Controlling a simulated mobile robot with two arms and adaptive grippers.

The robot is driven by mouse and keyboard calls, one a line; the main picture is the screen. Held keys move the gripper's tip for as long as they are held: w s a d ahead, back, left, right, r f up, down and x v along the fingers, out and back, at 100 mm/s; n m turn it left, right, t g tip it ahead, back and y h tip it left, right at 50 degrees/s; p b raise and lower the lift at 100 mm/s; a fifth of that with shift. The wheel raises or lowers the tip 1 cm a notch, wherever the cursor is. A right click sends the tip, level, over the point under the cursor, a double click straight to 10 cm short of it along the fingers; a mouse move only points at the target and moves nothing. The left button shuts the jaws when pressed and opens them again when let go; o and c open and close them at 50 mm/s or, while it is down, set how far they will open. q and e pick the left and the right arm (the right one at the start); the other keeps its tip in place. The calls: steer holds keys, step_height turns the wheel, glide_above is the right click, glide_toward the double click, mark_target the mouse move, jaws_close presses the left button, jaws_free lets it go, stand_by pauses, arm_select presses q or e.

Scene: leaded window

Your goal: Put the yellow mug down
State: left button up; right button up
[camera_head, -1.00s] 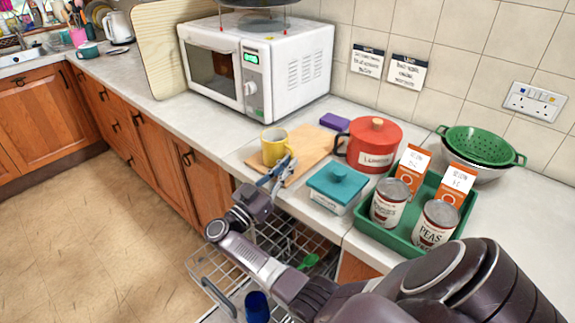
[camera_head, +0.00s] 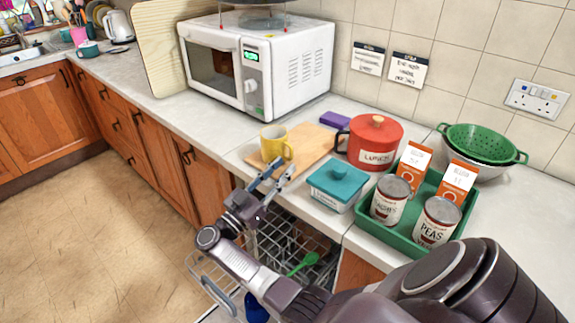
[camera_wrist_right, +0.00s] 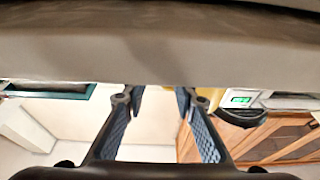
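The yellow mug (camera_head: 273,143) stands upright on the wooden board (camera_head: 312,142) on the counter, in the head view. Its handle points right, toward the near side. My right gripper (camera_head: 286,166) is just in front of the mug, on the near side, with its fingers apart and nothing visible between them. It looks clear of the handle. In the right wrist view the blue-padded fingers (camera_wrist_right: 158,100) are spread, with pale surfaces between them. Yellow patches show near the fingertips there, partly hidden. My left gripper is not in view.
A teal-lidded dish (camera_head: 338,182) stands right of my gripper, with a red pot (camera_head: 374,146) behind it. A green tray (camera_head: 388,236) holds cans and cartons. The white microwave (camera_head: 300,72) is behind the mug. An open dishwasher rack (camera_head: 270,245) lies below my right arm.

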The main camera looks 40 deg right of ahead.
steer(key=b+v, duration=0.2)
steer(key=v, duration=0.7)
steer(key=shift+r, duration=0.1)
